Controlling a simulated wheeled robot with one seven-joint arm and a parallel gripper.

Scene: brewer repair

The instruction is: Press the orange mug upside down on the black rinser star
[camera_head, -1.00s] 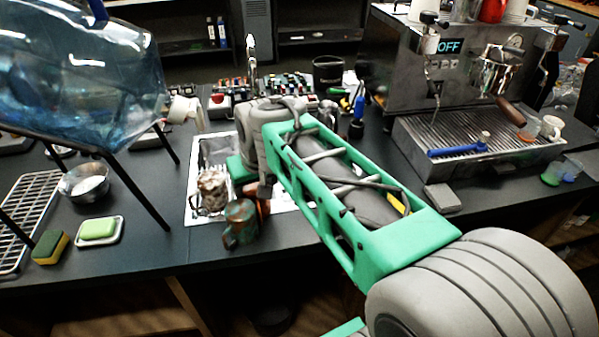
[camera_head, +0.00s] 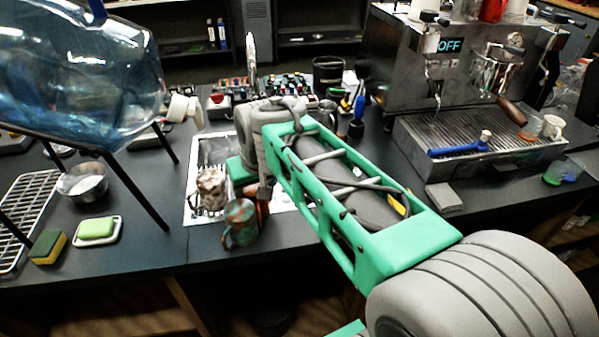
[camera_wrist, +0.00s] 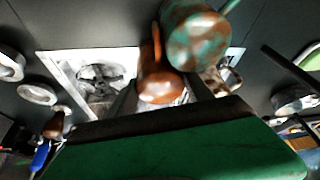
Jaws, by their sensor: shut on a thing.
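The orange mug (camera_wrist: 160,84) is glossy orange-brown and sits between the fingers of my gripper (camera_wrist: 163,95), which is shut on it. In the head view the mug (camera_head: 262,207) is mostly hidden behind a teal-and-rust mug and my gripper (camera_head: 265,187). I cannot tell clearly whether it is upright or inverted. The black rinser star (camera_wrist: 103,74) lies in a bright steel tray (camera_wrist: 62,62), left of the held mug in the wrist view. The mug is apart from the star. In the head view my arm hides the star.
The teal-and-rust mug (camera_head: 240,224) stands close beside the held mug. A brown-and-white mug (camera_head: 211,188) is at the tray's left. The espresso machine (camera_head: 450,75) is right. A metal pitcher (camera_head: 328,115) stands behind my arm.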

